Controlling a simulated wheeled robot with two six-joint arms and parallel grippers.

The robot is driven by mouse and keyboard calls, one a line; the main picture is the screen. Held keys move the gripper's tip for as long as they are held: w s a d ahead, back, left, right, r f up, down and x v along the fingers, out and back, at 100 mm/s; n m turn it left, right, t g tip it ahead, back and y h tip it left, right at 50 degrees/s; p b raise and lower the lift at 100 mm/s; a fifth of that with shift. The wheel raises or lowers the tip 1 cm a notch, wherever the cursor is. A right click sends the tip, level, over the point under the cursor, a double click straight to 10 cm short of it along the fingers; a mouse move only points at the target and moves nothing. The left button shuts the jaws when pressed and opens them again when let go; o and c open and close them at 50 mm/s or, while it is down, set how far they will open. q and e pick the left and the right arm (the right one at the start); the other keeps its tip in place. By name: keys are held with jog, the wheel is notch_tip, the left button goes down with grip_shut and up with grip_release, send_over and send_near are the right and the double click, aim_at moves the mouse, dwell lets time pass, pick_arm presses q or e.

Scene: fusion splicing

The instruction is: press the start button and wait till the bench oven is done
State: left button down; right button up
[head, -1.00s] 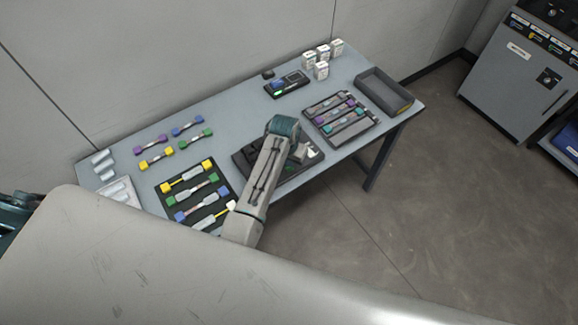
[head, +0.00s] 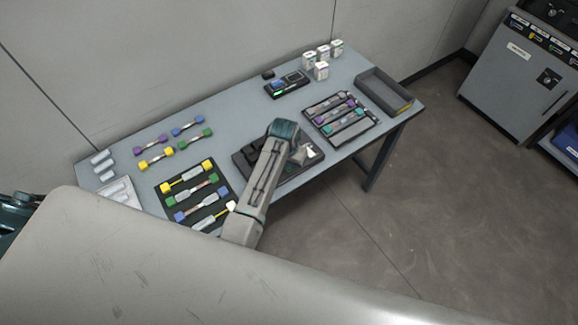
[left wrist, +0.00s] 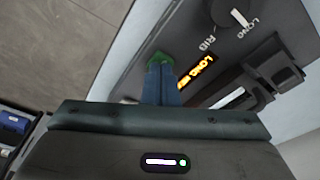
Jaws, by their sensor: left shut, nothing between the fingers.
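The bench oven is a dark, flat device (head: 243,160) near the front edge of the table, partly hidden behind my left arm. In the left wrist view its panel (left wrist: 190,50) carries a white-marked knob (left wrist: 232,14) with the labels RIB and LONG. A small lit display (left wrist: 197,72) shows orange text beginning with LONG. My left gripper (left wrist: 161,68) is shut and empty, its fingertips at a green button (left wrist: 160,57) on the panel. The fingertips cover part of the button; I cannot tell whether it is pressed in. My right gripper is not in view.
A dark mat (head: 163,195) with colored-end pieces lies left of the oven. A tray (head: 369,137) of similar pieces and an empty grey bin (head: 362,83) are to the right. Small white boxes (head: 321,71) and a small device (head: 277,94) stand at the back.

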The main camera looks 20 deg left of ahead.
pick_arm(q)
jog(key=shift+r+p, duration=0.55)
jog(key=shift+r, duration=2.3)
